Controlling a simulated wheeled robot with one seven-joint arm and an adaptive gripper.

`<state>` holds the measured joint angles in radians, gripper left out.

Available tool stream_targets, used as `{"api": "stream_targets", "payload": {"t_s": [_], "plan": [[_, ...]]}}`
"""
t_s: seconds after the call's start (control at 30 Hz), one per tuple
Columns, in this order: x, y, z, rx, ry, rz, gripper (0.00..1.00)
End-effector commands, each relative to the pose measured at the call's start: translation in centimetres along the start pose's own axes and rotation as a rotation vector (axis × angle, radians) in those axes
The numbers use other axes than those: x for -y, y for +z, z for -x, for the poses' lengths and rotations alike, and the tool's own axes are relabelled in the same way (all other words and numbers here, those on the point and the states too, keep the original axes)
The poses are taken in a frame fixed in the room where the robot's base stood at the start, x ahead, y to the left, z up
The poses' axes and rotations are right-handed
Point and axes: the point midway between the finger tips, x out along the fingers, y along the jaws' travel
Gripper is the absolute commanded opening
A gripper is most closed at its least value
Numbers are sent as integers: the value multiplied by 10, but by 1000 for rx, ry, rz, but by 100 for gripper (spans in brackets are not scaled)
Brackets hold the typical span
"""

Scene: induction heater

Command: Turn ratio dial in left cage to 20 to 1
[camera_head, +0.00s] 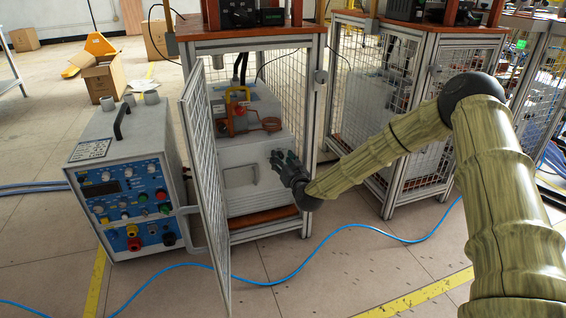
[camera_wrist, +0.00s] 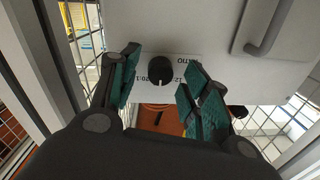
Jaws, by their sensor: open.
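The ratio dial (camera_wrist: 160,70) is a round black knob on the light grey panel of the heater box (camera_head: 243,180) inside the left cage. A pale pointer line on the knob points down in the picture, near that label. My gripper (camera_wrist: 158,92) is open, with its teal-padded fingers on either side of the dial and apart from it. In the head view my gripper (camera_head: 283,163) is at the box's front and hides the dial.
The cage's mesh door (camera_head: 206,190) stands open to the left of my gripper. The cage post (camera_head: 310,110) is close on the right. A handle (camera_wrist: 268,30) sticks out of the panel. A grey instrument box (camera_head: 125,180) stands left, and a blue hose (camera_head: 330,235) crosses the floor.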

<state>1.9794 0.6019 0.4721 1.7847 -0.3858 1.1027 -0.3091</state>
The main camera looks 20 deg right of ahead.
Motion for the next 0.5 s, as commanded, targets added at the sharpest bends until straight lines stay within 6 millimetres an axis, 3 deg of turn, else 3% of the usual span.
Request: {"api": "stream_targets", "payload": {"t_s": [0.17,0.43,0.5], "plan": [[0,0,0,0,0,0,47],[0,0,0,0,1,0,1],[0,0,0,0,1,0,0]]}}
